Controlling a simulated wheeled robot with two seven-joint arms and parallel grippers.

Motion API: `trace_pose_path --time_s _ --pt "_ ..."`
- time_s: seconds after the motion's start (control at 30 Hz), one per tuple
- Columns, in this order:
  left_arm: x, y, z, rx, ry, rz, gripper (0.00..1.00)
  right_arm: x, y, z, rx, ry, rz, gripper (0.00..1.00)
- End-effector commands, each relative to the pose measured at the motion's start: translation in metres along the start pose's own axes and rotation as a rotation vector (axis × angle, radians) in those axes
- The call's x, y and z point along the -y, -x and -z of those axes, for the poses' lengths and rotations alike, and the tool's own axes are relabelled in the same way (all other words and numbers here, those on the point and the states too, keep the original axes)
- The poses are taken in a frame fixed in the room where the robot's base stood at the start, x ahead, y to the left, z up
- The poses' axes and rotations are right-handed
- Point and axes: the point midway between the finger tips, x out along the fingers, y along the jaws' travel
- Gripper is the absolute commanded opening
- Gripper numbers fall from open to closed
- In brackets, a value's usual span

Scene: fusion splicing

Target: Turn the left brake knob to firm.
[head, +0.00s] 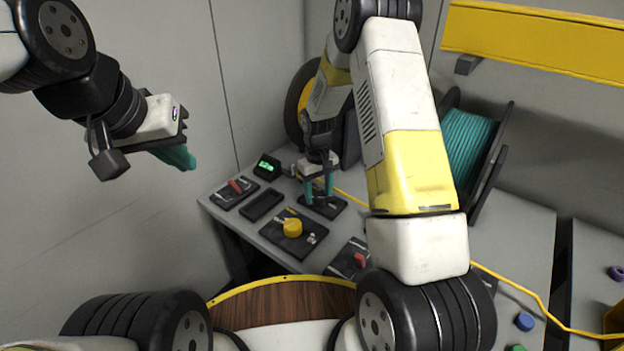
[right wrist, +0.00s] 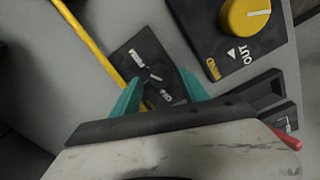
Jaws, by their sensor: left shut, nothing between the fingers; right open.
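The brake knob (right wrist: 157,75) is a small dark knob on a black plate (right wrist: 130,58) with white lettering that looks like "FIRM" in the right wrist view. Its pointer direction is hard to make out. In the head view the plate (head: 334,212) lies on the bench below my right gripper (head: 318,192). My right gripper (right wrist: 160,92) is open, its teal fingers on either side of the knob in the wrist view. Whether they touch it cannot be told. My left gripper (head: 184,158) is shut and empty, raised at the left, away from the bench.
A yellow knob (head: 292,226) marked "OUT" stands on a nearby plate. Red levers (head: 236,185) (head: 361,259) sit on other plates. A green display (head: 267,166), a black tray (head: 262,205), a yellow cable (head: 515,288) and a teal cable spool (head: 468,145) are around.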

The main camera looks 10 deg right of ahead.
Motion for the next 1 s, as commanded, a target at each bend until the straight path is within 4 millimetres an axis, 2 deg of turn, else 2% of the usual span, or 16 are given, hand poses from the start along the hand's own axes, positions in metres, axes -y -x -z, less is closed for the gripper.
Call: trace_pose_path --time_s 0.2,0.33,0.47,0.83,0.93,1.0 --pt "0.0 0.0 0.0 0.0 0.0 0.0 0.0 0.0 0.04 0.001 -0.005 -0.001 -0.001 0.52" --pt "0.0 0.0 0.0 0.0 0.0 0.0 0.0 0.0 0.056 0.001 -0.003 -0.001 0.0 0.52" --pt "0.0 0.0 0.0 0.0 0.0 0.0 0.0 0.0 0.065 0.001 -0.002 -0.001 0.0 0.52" --pt "0.0 0.0 0.0 0.0 0.0 0.0 0.0 0.0 0.07 -0.001 -0.007 -0.004 0.0 0.52" --pt "0.0 0.0 0.0 0.0 0.0 0.0 0.0 -0.001 0.092 -0.006 -0.033 -0.022 0.002 0.52" --pt "0.0 0.0 0.0 0.0 0.0 0.0 0.0 -0.002 0.118 -0.015 -0.065 -0.044 0.005 0.52"
